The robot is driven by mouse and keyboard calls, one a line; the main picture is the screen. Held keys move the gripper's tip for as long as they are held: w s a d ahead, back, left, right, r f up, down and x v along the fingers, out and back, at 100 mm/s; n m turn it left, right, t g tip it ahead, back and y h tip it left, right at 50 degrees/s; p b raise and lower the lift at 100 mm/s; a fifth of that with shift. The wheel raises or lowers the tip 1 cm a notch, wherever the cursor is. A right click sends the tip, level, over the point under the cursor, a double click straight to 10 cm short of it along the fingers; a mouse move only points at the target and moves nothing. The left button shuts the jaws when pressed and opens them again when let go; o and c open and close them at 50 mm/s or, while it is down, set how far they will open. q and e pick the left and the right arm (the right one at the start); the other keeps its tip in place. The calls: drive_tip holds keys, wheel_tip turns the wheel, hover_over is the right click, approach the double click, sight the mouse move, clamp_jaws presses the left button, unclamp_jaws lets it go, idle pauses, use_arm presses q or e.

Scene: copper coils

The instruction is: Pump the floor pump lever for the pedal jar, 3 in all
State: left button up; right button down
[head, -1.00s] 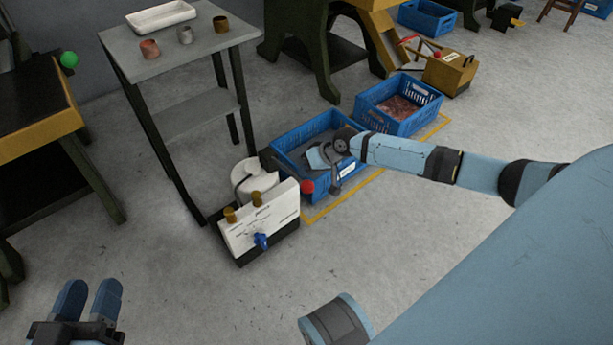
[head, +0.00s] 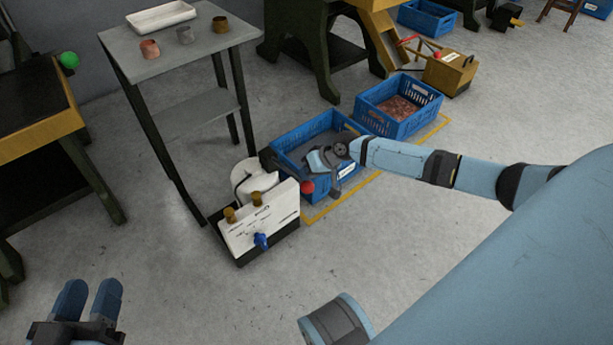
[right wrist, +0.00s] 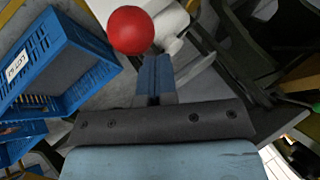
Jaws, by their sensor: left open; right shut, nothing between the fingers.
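The floor pump unit (head: 260,225) stands on the floor with a white front panel, brass-coloured knobs and a blue tap. A white rounded jar (head: 250,178) is behind the panel. A red ball knob (head: 306,187) is at the panel's right end; the right wrist view shows it large (right wrist: 131,30). My right gripper (head: 268,160) is by the back of the pump, partly hard to make out. In the right wrist view its blue fingers (right wrist: 155,72) are shut and empty, just beside the red knob; contact cannot be told. My left gripper (head: 88,300) is open and empty at lower left, away from the pump.
A blue crate (head: 283,168) stands right behind the pump, under my right wrist. Another blue crate (head: 428,112) holds copper-coloured pieces. A grey side table (head: 170,58) with small cups and a white tray stands behind the pump. The floor in front is clear.

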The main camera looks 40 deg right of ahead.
sight(312, 183)
drive_tip(key=shift+s+f+b, duration=0.25)
drive_tip(key=shift+f+b, duration=0.2)
drive_tip(key=shift+f, duration=0.75)
drive_tip(key=shift+s+f+b, duration=0.2)
drive_tip(key=shift+f+b, duration=0.25)
drive_tip(key=shift+f, duration=0.75)
idle(1.3)
drive_tip(key=shift+s+f+b, duration=0.1)
drive_tip(key=shift+f+b, duration=0.25)
drive_tip(key=shift+f, duration=0.4)
idle(0.5)
idle(0.6)
